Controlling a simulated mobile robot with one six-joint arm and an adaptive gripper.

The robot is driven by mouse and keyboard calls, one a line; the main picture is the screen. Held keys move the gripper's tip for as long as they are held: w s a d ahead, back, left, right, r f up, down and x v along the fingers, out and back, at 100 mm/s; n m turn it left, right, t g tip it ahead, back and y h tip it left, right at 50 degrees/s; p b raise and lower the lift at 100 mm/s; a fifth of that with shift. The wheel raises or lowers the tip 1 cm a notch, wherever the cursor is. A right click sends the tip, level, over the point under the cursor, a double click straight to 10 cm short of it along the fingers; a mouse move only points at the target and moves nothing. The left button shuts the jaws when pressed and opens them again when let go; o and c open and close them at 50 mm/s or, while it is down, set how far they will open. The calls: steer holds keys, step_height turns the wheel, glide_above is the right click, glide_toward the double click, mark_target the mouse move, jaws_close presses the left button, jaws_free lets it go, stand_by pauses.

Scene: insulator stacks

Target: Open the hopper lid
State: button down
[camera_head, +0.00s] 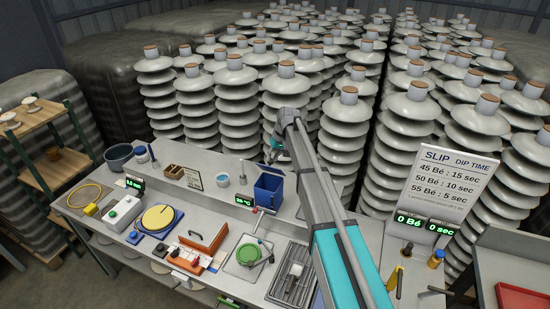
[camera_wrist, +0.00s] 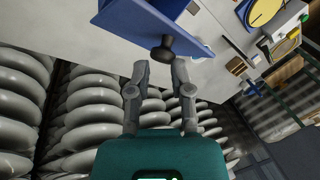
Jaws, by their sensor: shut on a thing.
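The blue hopper (camera_head: 268,192) stands on the grey bench near its back edge. In the wrist view, its blue lid (camera_wrist: 122,15) shows as a flat panel at the top, with a dark round knob (camera_wrist: 164,48) at its edge. My gripper (camera_wrist: 161,70) has its two fingers on either side of the knob and is shut on it, though the exact contact is hard to see. In the head view, my gripper (camera_head: 274,152) is small and partly hidden behind my arm, just above the hopper's back. The lid's angle is hard to tell there.
The bench (camera_head: 225,213) holds a green dish (camera_head: 249,253), a yellow disc (camera_head: 158,217), a metal rack (camera_head: 291,276) and a blue bowl (camera_head: 222,180). Tall insulator stacks (camera_head: 235,100) stand close behind it. A slip sign (camera_head: 440,190) stands at the right.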

steer(key=shift+w+d+f, duration=0.2)
steer(key=shift+w+d, duration=0.1)
steer(key=shift+d, duration=0.1)
steer(key=c, duration=0.8)
jaws_free()
steer(key=shift+w+f, duration=0.1)
steer(key=shift+o, duration=1)
steer(key=shift+w+d+f, duration=0.15)
steer(key=shift+w, duration=0.05)
steer(key=shift+o, duration=0.7)
steer(key=shift+w+f, duration=0.1)
steer(key=shift+w, duration=0.05)
steer(key=shift+a+f, duration=0.1)
steer(key=shift+a, duration=0.15)
steer(key=shift+r, duration=0.2)
